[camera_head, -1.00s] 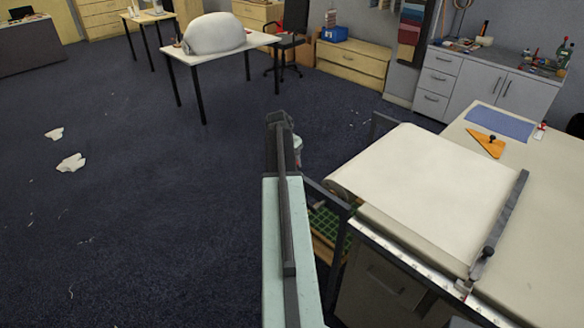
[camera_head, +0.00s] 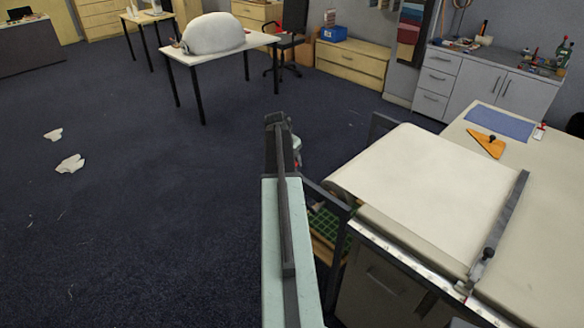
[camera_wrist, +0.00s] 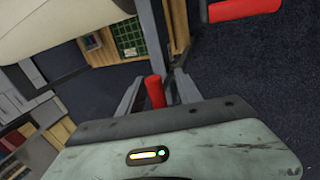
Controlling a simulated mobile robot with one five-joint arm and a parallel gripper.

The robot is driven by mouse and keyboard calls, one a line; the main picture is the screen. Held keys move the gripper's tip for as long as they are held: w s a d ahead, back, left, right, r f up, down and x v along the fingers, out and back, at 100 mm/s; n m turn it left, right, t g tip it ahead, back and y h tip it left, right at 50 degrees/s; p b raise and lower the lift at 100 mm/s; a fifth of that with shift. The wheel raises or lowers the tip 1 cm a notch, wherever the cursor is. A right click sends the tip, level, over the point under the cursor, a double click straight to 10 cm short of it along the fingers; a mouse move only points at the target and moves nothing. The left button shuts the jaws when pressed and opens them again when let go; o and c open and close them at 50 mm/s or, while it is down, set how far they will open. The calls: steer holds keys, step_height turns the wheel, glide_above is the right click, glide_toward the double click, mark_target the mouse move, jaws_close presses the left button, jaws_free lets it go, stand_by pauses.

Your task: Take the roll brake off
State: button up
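The cream cloth roll (camera_head: 345,182) hangs at the left end of the table, with its cloth (camera_head: 430,180) spread over the top. In the wrist view the cream roll (camera_wrist: 50,25) fills the upper left. A short upright red handle (camera_wrist: 155,91) stands near the middle, and a red bar (camera_wrist: 243,9) shows at the upper right. I cannot tell which of them is the brake. My gripper (camera_head: 279,122) is left of the roll in the head view, seen from behind.
A dark metal frame (camera_head: 335,235) stands between my arm and the table (camera_head: 550,215). A dark bar (camera_head: 502,225) lies across the cloth. An orange triangle (camera_head: 487,145) and a blue cloth (camera_head: 500,123) lie farther back. The floor to the left is mostly clear.

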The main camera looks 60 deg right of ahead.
steer(key=p+v, duration=0.7)
steer(key=shift+r, duration=0.35)
steer(key=shift+a, duration=0.15)
